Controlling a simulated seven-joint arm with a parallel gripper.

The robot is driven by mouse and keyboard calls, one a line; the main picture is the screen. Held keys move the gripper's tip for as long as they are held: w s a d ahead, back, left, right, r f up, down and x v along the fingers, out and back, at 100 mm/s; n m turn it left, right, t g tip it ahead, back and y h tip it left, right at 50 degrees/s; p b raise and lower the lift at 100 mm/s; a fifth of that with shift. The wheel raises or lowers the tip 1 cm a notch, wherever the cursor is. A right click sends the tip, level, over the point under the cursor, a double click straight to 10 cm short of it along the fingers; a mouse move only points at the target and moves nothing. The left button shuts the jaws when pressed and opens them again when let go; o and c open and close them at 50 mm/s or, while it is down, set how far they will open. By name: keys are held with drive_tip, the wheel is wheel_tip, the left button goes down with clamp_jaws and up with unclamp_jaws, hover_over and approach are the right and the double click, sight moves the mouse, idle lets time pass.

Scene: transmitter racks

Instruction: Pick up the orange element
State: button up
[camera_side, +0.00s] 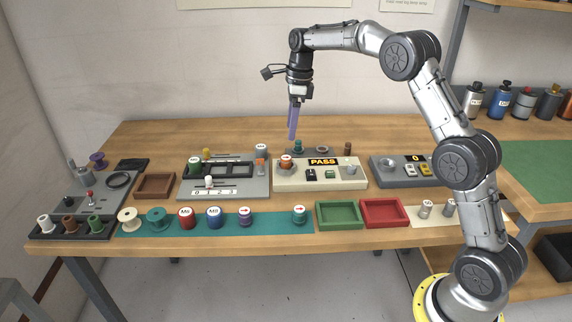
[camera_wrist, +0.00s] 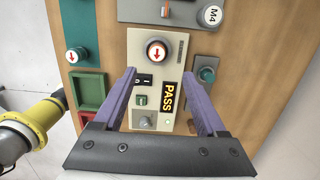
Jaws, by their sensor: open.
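A round orange element (camera_side: 286,161) with a white top and a red arrow sits upright in the left socket of the cream tester (camera_side: 340,183), whose display reads PASS. In the wrist view the same element (camera_wrist: 158,52) shows just beyond my fingertips, between their lines. A smaller orange piece (camera_side: 260,166) stands at the right end of the grey rack unit, beside the tester. My gripper (camera_side: 293,136) hangs above the tester, pointing down, apart from everything. In the wrist view its two purple fingers (camera_wrist: 158,73) are spread and empty.
A teal strip (camera_side: 274,224) along the front holds several spools and labelled cylinders. Green (camera_side: 340,227) and red (camera_side: 384,226) trays are to its right. A teal knob-like part (camera_side: 298,146) and other small parts stand behind the tester. A grey unit (camera_side: 388,178) is on its right.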

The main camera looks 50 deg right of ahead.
hover_over(286, 157)
drive_tip(key=f, duration=0.3)
drive_tip(key=d+f, duration=0.1)
drive_tip(key=shift+s+f, duration=0.15)
drive_tip(key=shift+s, duration=0.1)
drive_tip(key=shift+w+a+f, duration=0.1)
drive_tip(key=shift+a+f, duration=0.05)
drive_tip(key=shift+f, duration=0.7)
drive_tip(key=shift+s+a+f, duration=0.1)
drive_tip(key=shift+a+f, duration=0.1)
drive_tip(key=shift+f, duration=0.7)
drive_tip(key=shift+w+a+f, duration=0.1)
drive_tip(key=shift+a+f, duration=0.05)
drive_tip(key=shift+f, duration=0.7)
drive_tip(key=shift+c, duration=0.3)
clamp_jaws()
